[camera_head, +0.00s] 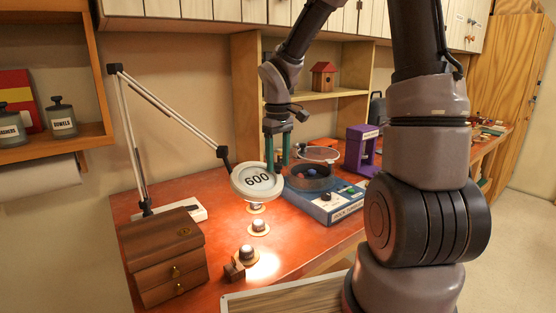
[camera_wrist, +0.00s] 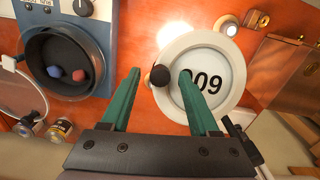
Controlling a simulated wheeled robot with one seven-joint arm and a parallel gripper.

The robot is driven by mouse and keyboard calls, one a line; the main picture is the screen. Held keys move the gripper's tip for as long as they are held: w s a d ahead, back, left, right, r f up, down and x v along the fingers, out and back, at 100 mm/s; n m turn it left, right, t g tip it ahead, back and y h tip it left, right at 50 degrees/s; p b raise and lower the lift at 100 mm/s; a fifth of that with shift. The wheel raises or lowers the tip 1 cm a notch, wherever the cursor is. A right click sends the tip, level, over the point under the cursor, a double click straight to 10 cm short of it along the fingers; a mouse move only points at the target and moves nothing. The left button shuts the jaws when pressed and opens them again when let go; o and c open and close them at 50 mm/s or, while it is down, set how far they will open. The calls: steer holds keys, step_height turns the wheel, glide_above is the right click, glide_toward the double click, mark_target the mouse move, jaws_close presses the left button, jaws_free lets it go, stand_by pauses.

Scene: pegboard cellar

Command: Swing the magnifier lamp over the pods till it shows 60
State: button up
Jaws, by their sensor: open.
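The magnifier lamp's round pale head (camera_head: 257,181) hangs over the red bench on a jointed arm (camera_head: 172,106). Its lens reads 600 in the head view; the same digits show upside down in the wrist view's lens (camera_wrist: 203,82). A black ball knob (camera_wrist: 160,75) sits at the lamp's rim. My gripper (camera_head: 278,166) has green fingers, spread apart, with the knob between their tips in the wrist view (camera_wrist: 159,74); I cannot tell if they touch it. Silvery domed pods (camera_head: 259,227) stand below and in front of the lamp head, another (camera_head: 250,252) nearer.
A blue machine (camera_head: 325,203) with a dark bowl (camera_wrist: 67,66) holding red and blue lumps stands right of the lamp. A wooden drawer box (camera_head: 164,254) is at left front, a small wooden block (camera_head: 235,271) by the nearest pod. A purple frame (camera_head: 361,150) stands behind.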

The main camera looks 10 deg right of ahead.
jaws_close()
stand_by(1.3)
